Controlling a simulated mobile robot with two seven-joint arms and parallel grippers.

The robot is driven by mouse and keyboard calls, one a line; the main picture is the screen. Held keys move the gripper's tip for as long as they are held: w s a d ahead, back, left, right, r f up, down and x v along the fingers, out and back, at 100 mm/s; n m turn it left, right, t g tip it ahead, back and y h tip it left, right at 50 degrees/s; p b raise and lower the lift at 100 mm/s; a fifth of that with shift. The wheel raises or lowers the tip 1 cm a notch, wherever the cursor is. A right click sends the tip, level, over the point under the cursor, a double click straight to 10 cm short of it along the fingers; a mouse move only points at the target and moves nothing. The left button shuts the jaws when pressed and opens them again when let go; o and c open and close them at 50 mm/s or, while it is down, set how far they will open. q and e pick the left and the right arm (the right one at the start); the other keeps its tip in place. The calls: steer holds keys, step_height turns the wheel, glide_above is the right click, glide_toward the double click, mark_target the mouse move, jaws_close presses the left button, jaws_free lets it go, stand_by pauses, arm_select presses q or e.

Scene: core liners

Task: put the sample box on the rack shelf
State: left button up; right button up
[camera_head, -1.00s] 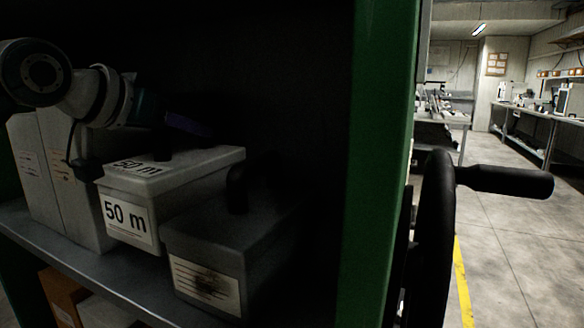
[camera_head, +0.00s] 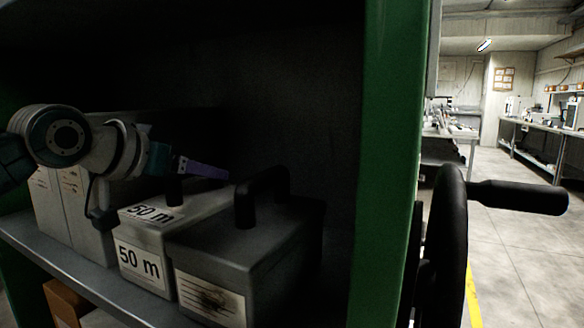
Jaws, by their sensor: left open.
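The sample box, a pale box labelled "50 m" (camera_head: 139,263) with a dark handle on its lid, stands upright on the grey rack shelf (camera_head: 72,268). It is between tall white boxes and a darker grey box. My left gripper (camera_head: 185,172) comes in from the left, just above and around the box's handle. It is open; its dark fingers and their contact with the handle are hard to make out. A purple part of it points right. The box's back and part of its right side are hidden by the grey box. My right gripper is not in view.
The grey box (camera_head: 244,262) with a smudged label and black handle stands close on the right. Tall white boxes (camera_head: 62,215) stand on the left. A green post (camera_head: 388,160) bounds the shelf, with a black handwheel (camera_head: 449,245) beside it. The shelf's back is dark.

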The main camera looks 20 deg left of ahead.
arm_select(q)
steer(key=p+v, duration=0.1)
steer(key=v, duration=1.1)
steer(key=shift+d, duration=0.15)
stand_by(0.4)
